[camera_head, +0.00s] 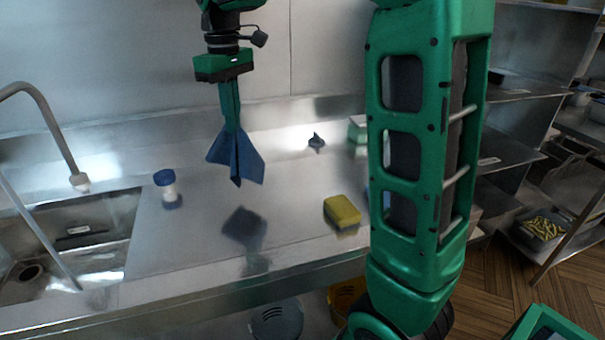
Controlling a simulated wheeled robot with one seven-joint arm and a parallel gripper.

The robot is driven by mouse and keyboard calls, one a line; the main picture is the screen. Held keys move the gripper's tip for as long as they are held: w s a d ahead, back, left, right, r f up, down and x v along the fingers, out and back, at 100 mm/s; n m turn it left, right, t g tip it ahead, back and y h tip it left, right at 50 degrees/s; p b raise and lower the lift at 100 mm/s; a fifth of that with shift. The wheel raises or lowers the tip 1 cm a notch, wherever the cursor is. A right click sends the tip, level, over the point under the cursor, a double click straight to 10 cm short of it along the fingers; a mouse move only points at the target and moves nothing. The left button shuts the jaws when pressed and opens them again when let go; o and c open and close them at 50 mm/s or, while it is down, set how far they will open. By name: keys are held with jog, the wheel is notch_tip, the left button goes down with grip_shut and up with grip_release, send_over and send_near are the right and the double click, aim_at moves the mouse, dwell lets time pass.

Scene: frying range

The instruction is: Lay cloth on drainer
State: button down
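A blue cloth (237,158) hangs in folds from my gripper (231,122), with its lower corners flaring out. My gripper points down and is shut on the cloth's upper part. The cloth hangs clear above the steel counter, and its dark reflection shows on the metal below. The flat steel drainer surface (200,235) lies right of the sink (85,235). No separate drainer rack can be made out.
A yellow sponge (342,212) and a small dark object (316,142) lie to the right. A curved tap (52,120) rises over the sink. My green arm hides part of the counter's right side.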

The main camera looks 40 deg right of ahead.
jog(key=d, duration=2)
jog(key=shift+d+f, duration=0.3)
jog(key=shift+f, duration=0.05)
jog(key=shift+w+d+f+n+b, duration=0.6)
jog(key=shift+w+d+n, duration=1.35)
jog(key=shift+w+n, duration=3.1)
jog(key=shift+m, duration=0.85)
jog(key=s+a+f, duration=0.2)
jog(key=s+f, duration=0.3)
jog(key=s, duration=0.1)
jog(key=s+a+f, duration=0.2)
jog(key=s+f, duration=0.3)
jog(key=s, duration=0.1)
jog(key=s+a+f, duration=0.2)
jog(key=s+f, duration=0.3)
jog(key=shift+s+a+f, duration=0.2)
jog(key=shift+s+f, duration=0.1)
jog(key=shift+s, duration=0.1)
